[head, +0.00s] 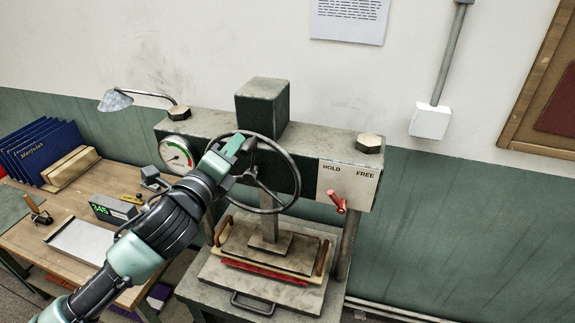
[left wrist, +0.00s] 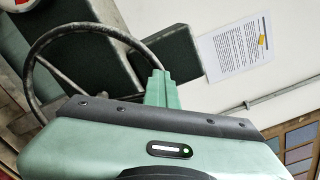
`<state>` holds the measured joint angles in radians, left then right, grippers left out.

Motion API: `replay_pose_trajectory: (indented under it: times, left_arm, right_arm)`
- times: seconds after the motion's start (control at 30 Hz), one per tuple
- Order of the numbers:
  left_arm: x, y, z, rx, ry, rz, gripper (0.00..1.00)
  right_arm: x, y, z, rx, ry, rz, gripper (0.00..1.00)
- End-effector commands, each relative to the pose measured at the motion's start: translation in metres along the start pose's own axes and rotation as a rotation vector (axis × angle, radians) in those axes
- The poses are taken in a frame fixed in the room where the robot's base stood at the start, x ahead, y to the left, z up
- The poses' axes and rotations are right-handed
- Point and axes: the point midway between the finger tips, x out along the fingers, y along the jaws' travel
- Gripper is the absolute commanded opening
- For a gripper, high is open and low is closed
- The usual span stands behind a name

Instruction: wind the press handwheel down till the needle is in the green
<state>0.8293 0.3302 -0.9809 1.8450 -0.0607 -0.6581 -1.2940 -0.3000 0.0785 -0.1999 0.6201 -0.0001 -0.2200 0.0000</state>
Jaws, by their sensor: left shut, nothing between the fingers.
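The press handwheel (head: 298,178) is a dark, spoked metal ring in front of the press crossbeam. It also shows in the left wrist view (left wrist: 50,38), running behind my fingers. My left gripper (head: 240,146) is shut at the upper left part of the rim, with nothing between its fingers. In the left wrist view its green fingers (left wrist: 160,88) are together beside the rim; I cannot tell whether they touch it. The round white gauge (head: 176,153) has a green band and some red. Its needle is too small to read surely. My right gripper is not in view.
A red lever (head: 337,201) sits on the HOLD/FREE plate (head: 348,181). Below the wheel, the pressing plate (head: 270,245) rests over a stack with red edges. A wooden bench (head: 100,190) at left holds blue books (head: 45,148), a digital display (head: 110,209) and paper.

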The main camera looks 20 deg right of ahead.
Motion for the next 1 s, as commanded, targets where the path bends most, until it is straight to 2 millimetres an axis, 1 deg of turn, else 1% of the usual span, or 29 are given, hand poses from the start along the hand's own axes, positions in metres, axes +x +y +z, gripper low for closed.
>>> replay_pose_trajectory:
  times: [0.03,0.07,0.47,0.67,0.9,1.0]
  left_arm:
    - [0.0,-0.005,-0.005,-0.002,0.003,-0.004,0.0]
    - [0.0,-0.005,-0.006,-0.002,0.003,-0.004,0.0]
    - [0.0,-0.006,-0.009,-0.002,0.005,-0.004,0.0]
    - [0.0,-0.004,-0.006,-0.002,0.005,-0.003,0.0]
    - [0.0,-0.001,0.003,-0.001,0.003,-0.001,0.0]
    - [0.0,0.0,0.004,-0.002,0.003,-0.001,0.0]
  right_arm:
    - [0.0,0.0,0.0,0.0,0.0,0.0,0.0]
    - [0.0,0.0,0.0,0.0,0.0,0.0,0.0]
    - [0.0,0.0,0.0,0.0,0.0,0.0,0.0]
    - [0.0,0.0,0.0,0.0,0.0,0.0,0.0]
    - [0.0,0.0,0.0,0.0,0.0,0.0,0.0]
    - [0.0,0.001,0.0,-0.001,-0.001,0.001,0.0]
